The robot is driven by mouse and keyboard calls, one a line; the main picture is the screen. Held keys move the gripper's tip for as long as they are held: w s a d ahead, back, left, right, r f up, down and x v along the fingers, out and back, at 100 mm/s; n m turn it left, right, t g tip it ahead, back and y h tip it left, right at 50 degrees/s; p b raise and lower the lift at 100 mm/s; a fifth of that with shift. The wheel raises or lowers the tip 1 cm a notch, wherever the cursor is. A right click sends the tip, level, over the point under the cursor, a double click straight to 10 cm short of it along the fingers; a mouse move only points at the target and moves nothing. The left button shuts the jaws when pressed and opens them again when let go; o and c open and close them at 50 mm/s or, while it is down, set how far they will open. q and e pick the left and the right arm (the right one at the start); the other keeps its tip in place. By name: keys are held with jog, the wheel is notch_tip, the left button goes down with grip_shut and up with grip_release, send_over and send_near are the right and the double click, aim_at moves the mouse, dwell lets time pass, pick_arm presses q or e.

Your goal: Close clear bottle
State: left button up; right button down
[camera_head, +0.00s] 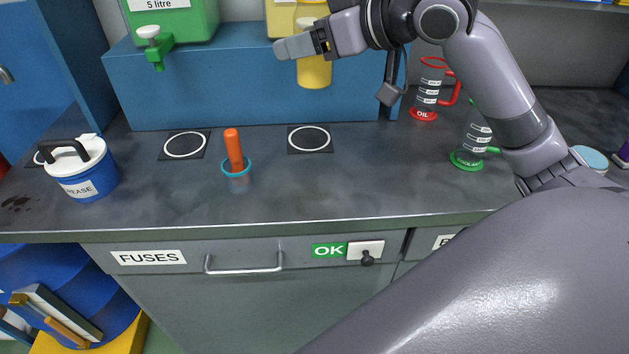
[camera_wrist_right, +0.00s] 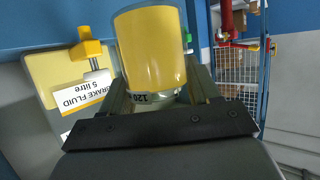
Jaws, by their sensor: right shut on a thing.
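A clear bottle (camera_head: 314,73) holding yellow fluid is raised in front of the blue shelf unit in the head view. My right gripper (camera_head: 305,44) is shut on its upper part. In the right wrist view the clear bottle (camera_wrist_right: 152,50) stands between the two fingers, with an upside-down "120" mark near its edge. I cannot tell whether a lid is on it. My left gripper is in neither view.
An orange stick (camera_head: 234,148) stands in a small teal-rimmed holder on the grey bench. A white-lidded blue grease tub (camera_head: 88,177) is at the left. Red (camera_head: 424,115) and green (camera_head: 468,158) jugs stand at the right. The bench front is mostly clear.

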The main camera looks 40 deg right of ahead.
notch_tip(320, 180, down, 16)
jog(key=b, duration=0.3)
jog(key=shift+r, duration=0.15)
jog(key=shift+f+b, duration=0.4)
jog(key=shift+f, duration=1.75)
jog(key=shift+f, duration=0.15)
jog(key=shift+c, duration=1.2)
grip_release()
